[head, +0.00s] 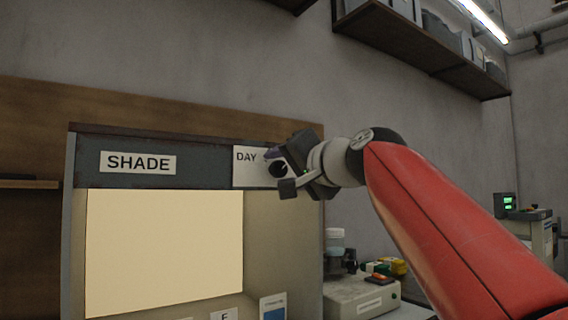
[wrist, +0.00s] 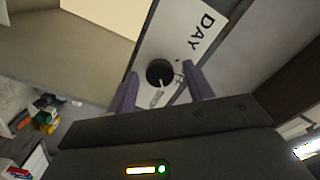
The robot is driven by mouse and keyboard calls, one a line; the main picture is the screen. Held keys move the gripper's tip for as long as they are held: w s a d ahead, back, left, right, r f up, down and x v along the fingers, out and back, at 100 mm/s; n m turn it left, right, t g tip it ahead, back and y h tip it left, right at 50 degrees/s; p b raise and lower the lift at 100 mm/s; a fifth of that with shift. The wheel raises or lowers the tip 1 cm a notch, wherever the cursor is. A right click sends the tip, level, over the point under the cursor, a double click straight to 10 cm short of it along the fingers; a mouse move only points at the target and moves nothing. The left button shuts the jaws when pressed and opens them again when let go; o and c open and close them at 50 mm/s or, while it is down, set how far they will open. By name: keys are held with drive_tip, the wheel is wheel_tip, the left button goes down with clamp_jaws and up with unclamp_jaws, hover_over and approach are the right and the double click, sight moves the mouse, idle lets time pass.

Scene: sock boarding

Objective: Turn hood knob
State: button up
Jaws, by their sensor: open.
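The hood (head: 210,175) has a dark top panel with a SHADE label (head: 138,162) and a white plate marked DAY (head: 246,158). A round black knob (head: 278,169) with a pale pointer line sits on that plate. The knob also shows in the wrist view (wrist: 159,72), between and beyond the purple fingers. My gripper (head: 279,171) is at the knob in the head view, partly covering the plate. My gripper (wrist: 158,88) is open in the wrist view, one finger on each side of the knob. I cannot tell whether either finger touches it.
The hood's lit interior (head: 165,250) lies below the panel. A bench device (head: 362,297) with a jar (head: 335,240) and colored items (head: 385,268) stands right of the hood, below my arm. A wall shelf (head: 420,45) hangs above at the right.

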drive_tip(key=shift+w+a, duration=0.15)
drive_tip(key=shift+w, duration=0.1)
drive_tip(key=c, duration=1)
drive_tip(key=shift+o, duration=0.2)
